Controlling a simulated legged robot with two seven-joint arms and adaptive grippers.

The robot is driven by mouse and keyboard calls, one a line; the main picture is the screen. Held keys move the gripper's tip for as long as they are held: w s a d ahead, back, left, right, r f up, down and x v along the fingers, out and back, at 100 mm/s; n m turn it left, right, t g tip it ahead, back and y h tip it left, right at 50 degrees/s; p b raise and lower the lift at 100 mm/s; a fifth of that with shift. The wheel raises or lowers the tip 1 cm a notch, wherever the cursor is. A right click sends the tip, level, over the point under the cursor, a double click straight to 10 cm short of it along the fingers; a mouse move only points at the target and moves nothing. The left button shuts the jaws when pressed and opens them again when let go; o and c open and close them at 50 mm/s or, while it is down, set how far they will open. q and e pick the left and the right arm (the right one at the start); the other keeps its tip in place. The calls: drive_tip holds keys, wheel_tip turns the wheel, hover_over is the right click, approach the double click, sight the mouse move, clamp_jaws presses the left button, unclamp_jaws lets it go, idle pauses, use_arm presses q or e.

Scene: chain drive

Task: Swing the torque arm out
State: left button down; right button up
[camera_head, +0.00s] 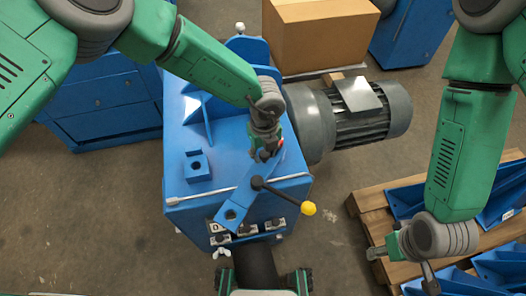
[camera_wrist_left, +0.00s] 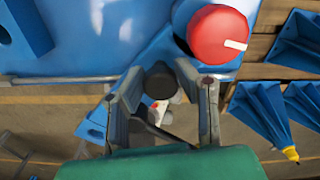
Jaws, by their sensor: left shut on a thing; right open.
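A blue torque arm (camera_head: 238,197) with a hole near its free end lies across the top front of the blue machine housing (camera_head: 185,120), slanting down-left from under my left gripper. My left gripper (camera_head: 265,152) points down over its upper end. A red knob with a white mark (camera_wrist_left: 218,33) is beside the fingers. My right gripper (camera_head: 402,266) is open and empty.
A grey motor (camera_head: 362,112) stands right of the housing, with a cardboard box (camera_head: 315,35) behind it. Blue brackets (camera_head: 405,200) lie on a wooden pallet (camera_head: 374,222) at lower right, under my right arm. Small labelled clamps (camera_head: 247,230) line the front edge. Floor shows between housing and pallet.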

use_arm(q)
drive_tip(key=c, duration=1.5)
unclamp_jaws()
drive_tip(key=shift+d, duration=0.15)
drive_tip(key=shift+r, duration=0.2)
wheel_tip(320, 180, up, 12)
drive_tip(key=shift+f, duration=0.25)
